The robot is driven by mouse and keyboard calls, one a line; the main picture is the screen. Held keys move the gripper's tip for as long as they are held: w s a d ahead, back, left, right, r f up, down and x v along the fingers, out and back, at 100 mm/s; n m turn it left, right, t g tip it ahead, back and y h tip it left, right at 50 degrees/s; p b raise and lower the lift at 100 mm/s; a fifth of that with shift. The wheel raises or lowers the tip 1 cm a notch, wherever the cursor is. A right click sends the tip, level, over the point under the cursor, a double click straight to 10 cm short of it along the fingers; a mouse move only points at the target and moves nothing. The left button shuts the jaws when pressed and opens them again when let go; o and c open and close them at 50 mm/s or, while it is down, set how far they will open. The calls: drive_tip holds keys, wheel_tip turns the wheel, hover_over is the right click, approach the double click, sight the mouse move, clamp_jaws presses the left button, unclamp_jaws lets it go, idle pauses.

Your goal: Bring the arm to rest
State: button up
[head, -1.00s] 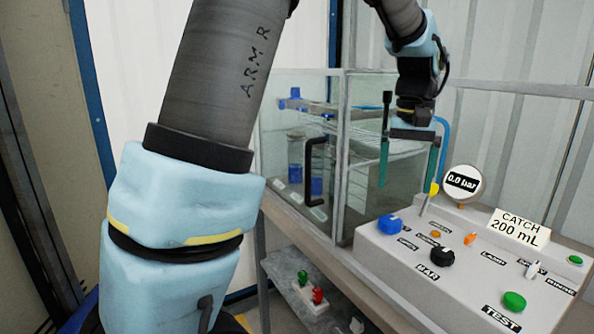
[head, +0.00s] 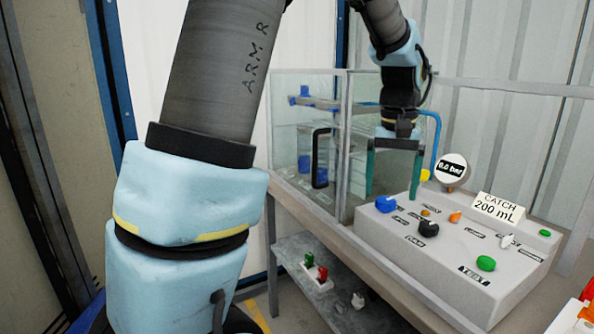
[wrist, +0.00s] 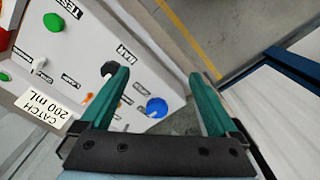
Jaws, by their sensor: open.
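My gripper (head: 394,176) hangs at the left rear of the grey control panel in the head view, with its two teal fingers pointing down. The fingers are wide apart with nothing between them. The wrist view also shows my gripper (wrist: 160,98) open and empty, with the panel on the left and the floor beyond the fingers. The control panel (head: 448,262) carries a blue knob (head: 386,204), a black knob (head: 428,229) and a green TEST button (head: 486,263). The fingers appear apart from the knobs.
A glass-walled cabinet (head: 300,104) with a black handle stands behind and left of the panel. A round gauge (head: 451,168) reads 0.0 bar, beside a "CATCH 200 mL" sign (head: 498,208). Green and red items (head: 316,268) sit on a lower shelf. Yellow-lined floor (wrist: 190,38) shows in the wrist view.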

drive_tip(key=s+a+f+n, duration=0.1)
drive_tip(key=s+a+f, duration=0.2)
drive_tip(key=a, duration=1)
drive_tip(key=s+a+f+n+t, duration=0.1)
drive_tip(key=s+a+f, duration=0.1)
drive_tip(key=a+f, duration=0.5)
drive_tip(key=a, duration=0.6)
drive_tip(key=shift+s+f+n, duration=0.2)
drive_tip(key=shift+s+n, duration=0.1)
drive_tip(key=shift+s, duration=0.1)
